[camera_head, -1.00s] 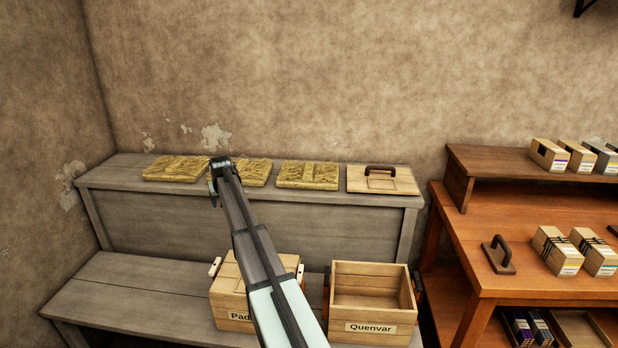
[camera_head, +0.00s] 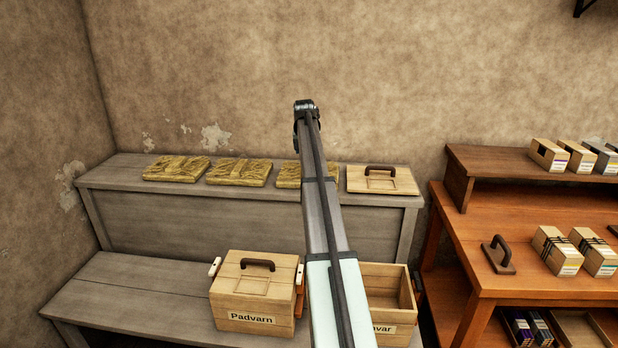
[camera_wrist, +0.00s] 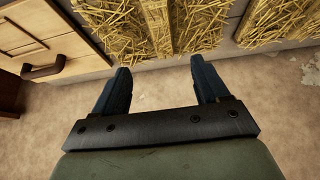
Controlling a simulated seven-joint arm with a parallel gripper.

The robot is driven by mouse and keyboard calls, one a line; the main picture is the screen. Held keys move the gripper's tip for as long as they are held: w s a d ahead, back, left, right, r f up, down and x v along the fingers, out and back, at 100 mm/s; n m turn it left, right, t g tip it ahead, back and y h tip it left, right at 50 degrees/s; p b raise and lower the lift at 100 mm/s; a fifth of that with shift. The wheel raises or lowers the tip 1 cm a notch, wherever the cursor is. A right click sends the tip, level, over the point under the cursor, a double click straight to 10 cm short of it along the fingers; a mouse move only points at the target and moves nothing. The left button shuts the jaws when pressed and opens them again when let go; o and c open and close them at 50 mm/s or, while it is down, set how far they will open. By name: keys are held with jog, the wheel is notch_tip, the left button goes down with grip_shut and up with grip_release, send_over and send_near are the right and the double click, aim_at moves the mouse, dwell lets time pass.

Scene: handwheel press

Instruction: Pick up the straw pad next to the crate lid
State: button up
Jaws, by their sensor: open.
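Three straw pads lie in a row on the upper grey bench. The pad next to the crate lid (camera_head: 288,174) is partly hidden behind my arm in the head view; it also shows at the top middle of the wrist view (camera_wrist: 160,28). The crate lid (camera_head: 382,180), pale wood with a dark handle, lies just right of that pad; in the wrist view the lid (camera_wrist: 45,45) is at the left. My gripper (camera_wrist: 160,67) is open and empty, apart from the pad, with the pad beyond its fingertips. The head view does not show its fingers clearly.
The middle pad (camera_head: 239,172) and left pad (camera_head: 176,168) lie further left. Below stand a lidded crate marked Padvarn (camera_head: 252,295) and an open crate (camera_head: 388,290), partly behind my arm. An orange-brown shelf (camera_head: 455,235) with boxes is at the right.

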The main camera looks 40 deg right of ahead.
jog(key=x, duration=1.2)
jog(key=shift+w, duration=0.2)
grip_shut()
dwell(0.4)
